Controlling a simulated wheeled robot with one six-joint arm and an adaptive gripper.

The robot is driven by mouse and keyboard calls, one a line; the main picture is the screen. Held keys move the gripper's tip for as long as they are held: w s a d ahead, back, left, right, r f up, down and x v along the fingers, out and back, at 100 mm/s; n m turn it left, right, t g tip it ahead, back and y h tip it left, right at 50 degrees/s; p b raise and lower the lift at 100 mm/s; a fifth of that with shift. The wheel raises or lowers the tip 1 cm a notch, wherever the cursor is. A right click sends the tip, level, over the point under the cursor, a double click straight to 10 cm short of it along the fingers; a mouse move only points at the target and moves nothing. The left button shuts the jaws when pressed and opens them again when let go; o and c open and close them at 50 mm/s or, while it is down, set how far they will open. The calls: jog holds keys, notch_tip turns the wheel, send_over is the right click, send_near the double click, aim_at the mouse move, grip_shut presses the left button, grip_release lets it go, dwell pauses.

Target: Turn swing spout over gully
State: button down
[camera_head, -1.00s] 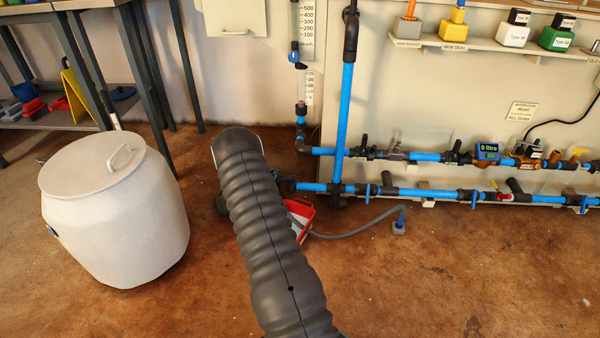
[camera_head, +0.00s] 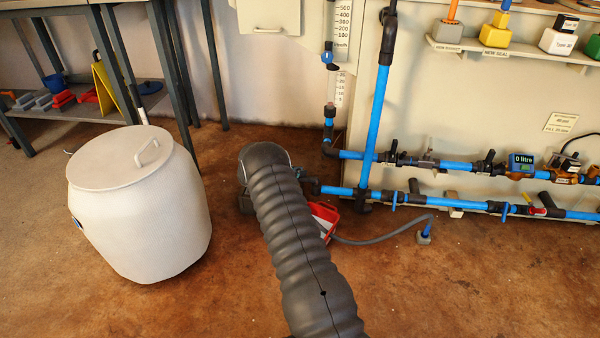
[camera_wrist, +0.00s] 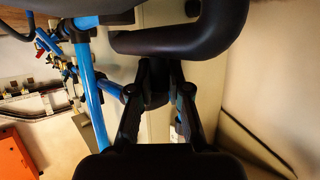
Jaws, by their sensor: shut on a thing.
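In the wrist view, my gripper (camera_wrist: 160,78) reaches up from the bottom edge. Its two black fingers are closed on a dark part just below a thick black curved pipe, which looks like the swing spout (camera_wrist: 185,42). Fingers and pipe are both dark, so the exact contact is hard to see. In the head view my ribbed arm cover hides the gripper and the spout. I cannot make out a gully for certain in either view.
A lidded white barrel (camera_head: 140,215) stands on the left. Blue pipework (camera_head: 376,115) runs along the wall panel. A red box (camera_head: 324,214) sits beside my arm, and a grey hose (camera_head: 375,241) leads to a small floor block (camera_head: 424,238). The front right floor is clear.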

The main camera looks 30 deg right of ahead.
jog(key=shift+d+r, duration=0.1)
jog(key=shift+d, duration=0.15)
jog(key=c, duration=1.1)
grip_release()
jog(key=shift+s+d, duration=0.1)
jog(key=shift+d, duration=0.05)
jog(key=shift+a, duration=0.35)
jog(key=shift+a+r, duration=0.15)
jog(key=shift+a, duration=0.35)
jog(key=v, duration=1)
jog(key=shift+a+r, duration=0.15)
jog(key=shift+a, duration=0.2)
